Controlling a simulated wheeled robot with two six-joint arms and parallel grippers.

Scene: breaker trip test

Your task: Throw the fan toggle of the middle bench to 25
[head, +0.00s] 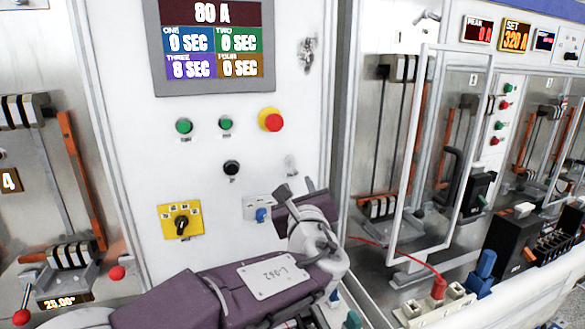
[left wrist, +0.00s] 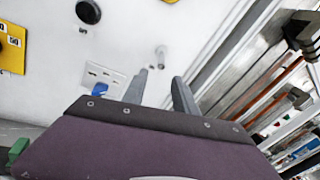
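The middle bench's white panel (head: 215,112) faces me. A small pale toggle (head: 290,163) sits on its right side; it also shows in the left wrist view (left wrist: 161,55). A blue lever (head: 262,214) on a white plate is lower left of it, also in the left wrist view (left wrist: 100,90). The labels are too small to read, so I cannot tell which is the fan toggle. My left gripper (head: 296,186) is open and empty just below the pale toggle. In the left wrist view its fingers (left wrist: 159,78) are apart. My right gripper is not in view.
A yellow selector (head: 181,222), black button (head: 232,168), green buttons and a red stop button (head: 271,120) share the panel. A display (head: 212,45) is above. Glass-doored bays (head: 430,150) stand right, with a red cable (head: 390,252). Red-knobbed levers are at left.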

